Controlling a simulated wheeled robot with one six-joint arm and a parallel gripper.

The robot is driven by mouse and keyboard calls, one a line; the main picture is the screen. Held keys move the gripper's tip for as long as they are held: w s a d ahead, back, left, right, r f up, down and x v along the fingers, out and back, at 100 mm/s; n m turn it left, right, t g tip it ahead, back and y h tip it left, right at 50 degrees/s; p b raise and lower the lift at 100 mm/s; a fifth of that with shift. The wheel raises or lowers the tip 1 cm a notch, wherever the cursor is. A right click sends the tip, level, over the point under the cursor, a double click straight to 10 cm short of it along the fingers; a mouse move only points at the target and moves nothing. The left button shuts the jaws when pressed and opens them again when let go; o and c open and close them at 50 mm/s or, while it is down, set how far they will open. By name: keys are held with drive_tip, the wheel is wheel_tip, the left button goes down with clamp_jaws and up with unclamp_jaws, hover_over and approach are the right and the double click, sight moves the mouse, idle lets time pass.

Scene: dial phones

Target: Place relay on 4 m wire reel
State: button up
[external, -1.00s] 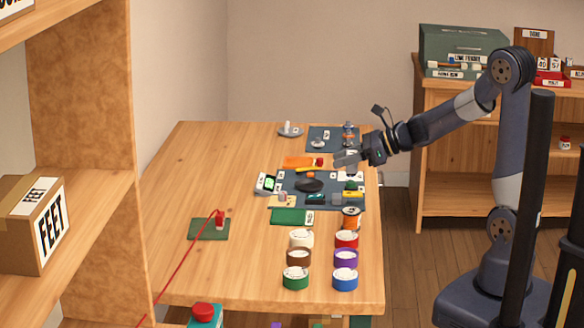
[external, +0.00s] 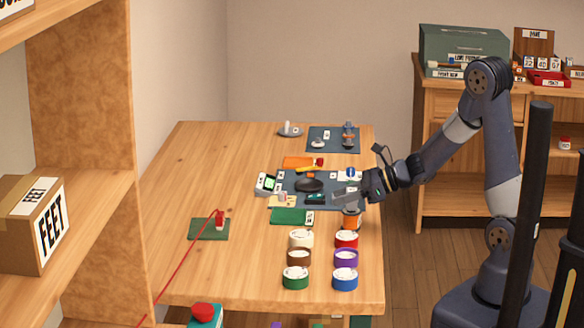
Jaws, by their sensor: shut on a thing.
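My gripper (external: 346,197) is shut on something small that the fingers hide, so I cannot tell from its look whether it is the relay. It hangs over the front right of the dark mat, just above and behind an orange-banded can (external: 352,222). Several wire reels stand in two columns at the near end of the table: white (external: 301,240), red (external: 346,241), brown (external: 299,259), purple (external: 346,259), green (external: 295,280) and blue (external: 345,280). Their length labels are too small to read, so I cannot tell which is 4 m.
A blue-grey mat (external: 283,180) holds a black dish (external: 309,186) and small parts. A green mat (external: 291,217) lies in front of it. A red cord runs from another green mat (external: 202,235).

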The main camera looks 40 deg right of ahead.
drive_tip(key=shift+f+b, duration=0.2)
drive_tip(key=shift+b, duration=0.1)
drive_tip(key=o, duration=1)
drive_tip(key=shift+o, duration=0.2)
drive_tip(key=shift+r, duration=0.2)
drive_tip(key=shift+r+p, duration=0.15)
drive_tip(key=shift+p, duration=0.35)
drive_tip(key=v, duration=1.2)
drive_tip(key=shift+a, duration=0.1)
drive_tip(key=x, duration=1.2)
drive_tip(key=shift+f+b, duration=0.35)
drive_tip(key=shift+b, duration=0.05)
drive_tip(key=shift+r+p, duration=0.4)
drive_tip(key=shift+r, duration=0.7)
